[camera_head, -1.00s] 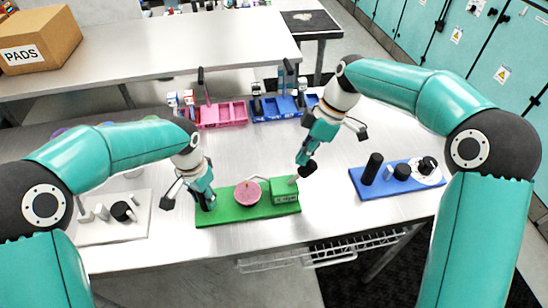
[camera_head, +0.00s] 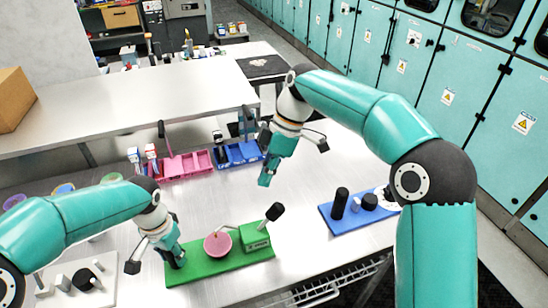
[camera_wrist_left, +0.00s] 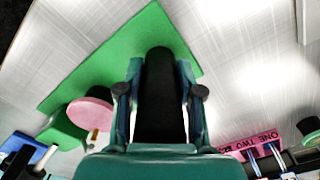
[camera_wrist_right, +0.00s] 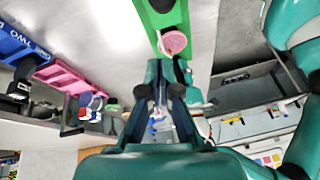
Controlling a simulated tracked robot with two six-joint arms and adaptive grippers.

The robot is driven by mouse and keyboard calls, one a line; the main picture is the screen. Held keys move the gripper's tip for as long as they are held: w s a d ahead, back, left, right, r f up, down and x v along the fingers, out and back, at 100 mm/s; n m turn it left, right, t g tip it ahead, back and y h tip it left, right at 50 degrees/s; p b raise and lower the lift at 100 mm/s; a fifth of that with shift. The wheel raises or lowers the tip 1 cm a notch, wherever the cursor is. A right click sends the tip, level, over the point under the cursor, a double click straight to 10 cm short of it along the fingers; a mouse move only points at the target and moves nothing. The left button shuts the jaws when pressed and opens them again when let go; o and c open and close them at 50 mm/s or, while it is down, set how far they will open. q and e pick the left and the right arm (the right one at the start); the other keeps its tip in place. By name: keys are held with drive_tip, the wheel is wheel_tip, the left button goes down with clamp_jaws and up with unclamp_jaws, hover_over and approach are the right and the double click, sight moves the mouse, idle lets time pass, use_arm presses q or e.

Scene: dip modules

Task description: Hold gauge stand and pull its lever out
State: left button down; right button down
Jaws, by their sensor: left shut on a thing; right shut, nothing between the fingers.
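The gauge stand has a green base (camera_head: 205,270), a pink round dial (camera_head: 217,244) and a green box (camera_head: 256,238) at its right end. A lever with a black knob (camera_head: 274,211) sticks up and right from the box. My left gripper (camera_head: 177,257) is shut on the black post (camera_wrist_left: 160,95) at the base's left end; its fingers stand on either side of the post in the left wrist view. My right gripper (camera_head: 265,181) is shut and empty, behind and above the stand, apart from the lever. The right wrist view shows the black knob (camera_wrist_right: 162,5) beyond its fingers.
A blue board (camera_head: 345,222) with black posts lies to the right, a pale board (camera_head: 75,292) with small parts to the left. Pink (camera_head: 185,166) and blue (camera_head: 238,154) bins stand behind. The metal table between bins and stand is mostly clear.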

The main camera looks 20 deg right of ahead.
drive_tip(key=v, duration=0.5)
drive_tip(key=shift+d, duration=0.15)
use_arm(q)
drive_tip(key=c, duration=0.7)
unclamp_jaws()
drive_tip(key=shift+o, duration=0.2)
drive_tip(key=shift+r+p, duration=0.95)
drive_tip(key=shift+r, duration=2.85)
use_arm(e)
drive_tip(key=shift+r, duration=0.85)
